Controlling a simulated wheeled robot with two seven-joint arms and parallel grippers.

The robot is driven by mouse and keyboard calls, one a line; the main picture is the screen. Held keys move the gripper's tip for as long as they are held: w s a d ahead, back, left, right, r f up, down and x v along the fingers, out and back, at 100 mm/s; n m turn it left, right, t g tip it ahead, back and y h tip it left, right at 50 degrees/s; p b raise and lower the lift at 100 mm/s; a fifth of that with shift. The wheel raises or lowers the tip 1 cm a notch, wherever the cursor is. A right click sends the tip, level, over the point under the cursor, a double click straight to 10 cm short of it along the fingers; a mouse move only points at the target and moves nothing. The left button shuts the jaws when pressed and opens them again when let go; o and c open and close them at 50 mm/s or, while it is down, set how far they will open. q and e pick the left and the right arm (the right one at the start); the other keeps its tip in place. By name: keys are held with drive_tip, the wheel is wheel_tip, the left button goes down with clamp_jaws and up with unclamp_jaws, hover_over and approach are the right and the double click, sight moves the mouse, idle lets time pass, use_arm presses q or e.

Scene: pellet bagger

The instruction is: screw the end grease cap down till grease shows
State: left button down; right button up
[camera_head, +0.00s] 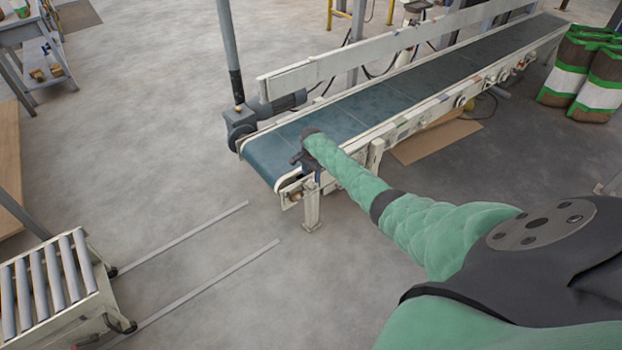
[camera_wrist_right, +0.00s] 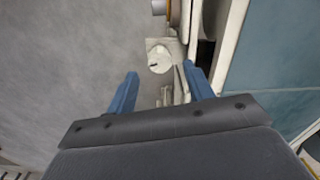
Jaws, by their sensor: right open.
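My right gripper (camera_head: 301,160) is at the near end of the belt conveyor (camera_head: 345,118), over the frame's near side. In the right wrist view its two blue fingers (camera_wrist_right: 162,84) are spread apart with nothing between them. A pale round piece (camera_wrist_right: 158,60) with a small dark mark sits on a bracket just beyond the fingertips. It looks like the end grease cap, but I cannot be sure. The fingers are apart from it. I see no grease on it. In the head view my gripper and arm hide this spot. My left gripper is not in view.
A grey motor (camera_head: 240,122) sits at the conveyor's far side. A roller table (camera_head: 58,285) stands at lower left, with two floor rails (camera_head: 190,238) running from it. Filled bags (camera_head: 585,75) stand at upper right. The floor left of the conveyor end is clear.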

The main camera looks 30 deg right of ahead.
sight(311, 181)
drive_tip(key=shift+r, duration=1.95)
